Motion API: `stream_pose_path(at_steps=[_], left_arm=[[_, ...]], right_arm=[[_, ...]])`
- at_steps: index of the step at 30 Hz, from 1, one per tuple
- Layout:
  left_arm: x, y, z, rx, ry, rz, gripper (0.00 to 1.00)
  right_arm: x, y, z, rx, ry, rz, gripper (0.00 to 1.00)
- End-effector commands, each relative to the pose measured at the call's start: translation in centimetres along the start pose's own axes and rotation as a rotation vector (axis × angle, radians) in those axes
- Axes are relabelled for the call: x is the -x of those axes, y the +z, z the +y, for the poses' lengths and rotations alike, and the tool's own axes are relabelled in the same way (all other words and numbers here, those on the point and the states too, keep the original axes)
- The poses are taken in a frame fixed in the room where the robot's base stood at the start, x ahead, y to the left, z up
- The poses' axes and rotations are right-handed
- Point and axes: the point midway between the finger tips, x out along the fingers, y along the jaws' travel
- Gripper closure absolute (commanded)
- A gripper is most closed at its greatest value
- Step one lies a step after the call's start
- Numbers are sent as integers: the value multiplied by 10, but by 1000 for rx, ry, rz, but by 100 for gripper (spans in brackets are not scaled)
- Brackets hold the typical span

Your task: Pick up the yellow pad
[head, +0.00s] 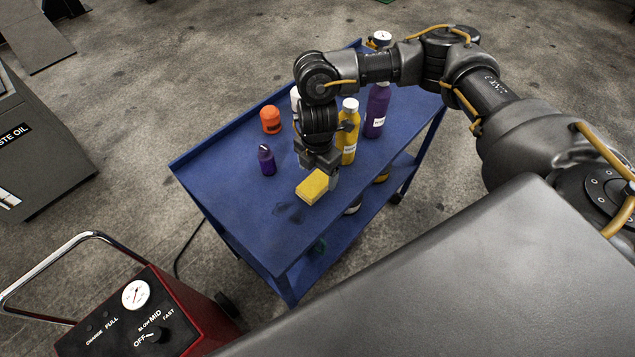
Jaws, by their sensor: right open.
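The yellow pad (311,188) lies on the blue cart's top (238,215), near the cart's front right edge. My right gripper (320,172) points down at the pad's far end, with its jaws open. One finger shows beside the pad's right end; the other is hard to make out. I cannot tell whether the fingers touch the pad. My left gripper is not in the head view.
A yellow bottle (349,146) stands close behind my right gripper, with a purple bottle (376,112) farther right. A small purple bottle (266,160) and an orange item (270,120) stand left. The cart top's near left is clear. A red charger (150,320) stands front left.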

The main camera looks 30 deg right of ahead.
Motion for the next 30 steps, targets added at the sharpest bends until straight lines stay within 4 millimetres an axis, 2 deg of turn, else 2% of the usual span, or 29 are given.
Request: stream_pose_path(at_steps=[4, 12, 15, 23, 30], left_arm=[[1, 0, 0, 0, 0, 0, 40], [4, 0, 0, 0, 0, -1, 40], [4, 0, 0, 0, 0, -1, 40], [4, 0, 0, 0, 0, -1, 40], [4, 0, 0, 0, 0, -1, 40]], right_arm=[[-4, 0, 1, -2, -1, 1, 20], [-42, 3, 6, -2, -2, 3, 20], [-50, 3, 6, -1, -1, 1, 20], [-52, 4, 6, 0, 1, 0, 20], [-52, 4, 6, 0, 1, 0, 50]])
